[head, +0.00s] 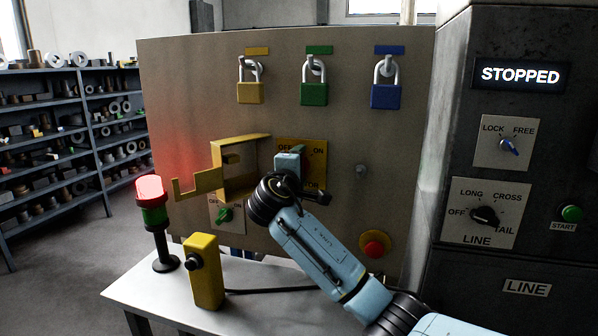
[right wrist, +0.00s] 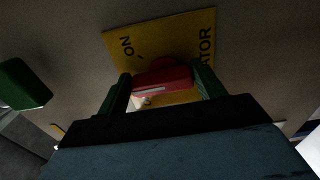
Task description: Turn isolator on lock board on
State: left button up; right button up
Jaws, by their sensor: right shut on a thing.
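The isolator's yellow plate (head: 318,153) is on the beige lock board (head: 200,80), with OFF and ON at its top. The plate also shows in the right wrist view (right wrist: 185,30), with ON and the end of ISOLATOR readable. My right gripper (head: 290,162) is in front of the plate and hides much of it. In the right wrist view the gripper's green fingers are shut on the isolator's red handle (right wrist: 163,78). The head view hides this handle, and I cannot tell which mark it points to. My left gripper is not in view.
Yellow (head: 250,93), green (head: 314,93) and blue (head: 385,96) padlocks hang above. A yellow open frame (head: 262,140) juts out left of the isolator. A red-lit signal tower (head: 150,190) and yellow box (head: 205,272) stand on the table. The right cabinet's display (head: 520,75) reads STOPPED.

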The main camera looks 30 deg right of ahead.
pick_arm(q)
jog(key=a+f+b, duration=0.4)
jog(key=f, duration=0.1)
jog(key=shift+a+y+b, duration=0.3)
jog(key=shift+b, duration=0.05)
pick_arm(e)
jog(key=m, duration=0.6)
jog(key=f+m, duration=0.1)
jog(key=m, duration=0.2)
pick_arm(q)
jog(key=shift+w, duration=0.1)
pick_arm(e)
jog(key=o, duration=1)
jog(key=shift+r, duration=0.1)
jog(key=shift+s, duration=0.1)
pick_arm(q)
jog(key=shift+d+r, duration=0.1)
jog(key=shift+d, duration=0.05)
pick_arm(e)
jog(key=v, duration=1.3)
jog(key=shift+s, duration=0.15)
